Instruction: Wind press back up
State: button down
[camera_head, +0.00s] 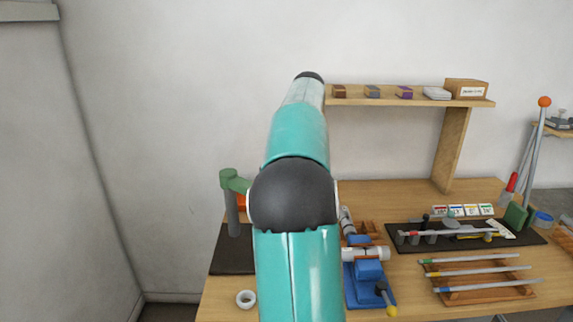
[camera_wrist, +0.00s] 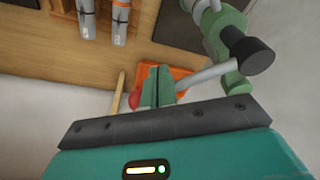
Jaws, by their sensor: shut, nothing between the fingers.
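The green press (camera_head: 235,181) stands at the left end of the bench in the head view, partly hidden by my arm. In the wrist view its green body (camera_wrist: 222,40) with a dark round end is at upper right. A grey lever (camera_wrist: 208,74) runs left from it behind my fingers, and a red knob (camera_wrist: 134,101) shows on their other side. My gripper (camera_wrist: 157,72) is shut and empty, its fingertips over or beside the lever; I cannot tell whether they touch it. In the head view the gripper is hidden behind my arm.
An orange tray (camera_wrist: 182,73) lies beyond my fingers, with a wooden stick (camera_wrist: 118,92) to the left. A blue vise-like fixture (camera_head: 368,272), a rack of rods (camera_head: 480,292) and a dark tool mat (camera_head: 520,236) are on the right. A white ring (camera_head: 246,299) lies at the front left.

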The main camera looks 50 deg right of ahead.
jog(key=w, duration=0.3)
jog(key=shift+w+d, duration=0.15)
jog(key=shift+w, duration=0.15)
jog(key=shift+w, duration=0.1)
jog(key=w, duration=0.2)
jog(key=w+a, duration=0.1)
jog(key=shift+w+a, duration=0.1)
jog(key=shift+w, duration=0.3)
jog(key=shift+w, duration=0.15)
jog(key=w+a, duration=0.2)
jog(key=w, duration=0.1)
jog(key=shift+a, duration=0.35)
jog(key=shift+a, duration=0.1)
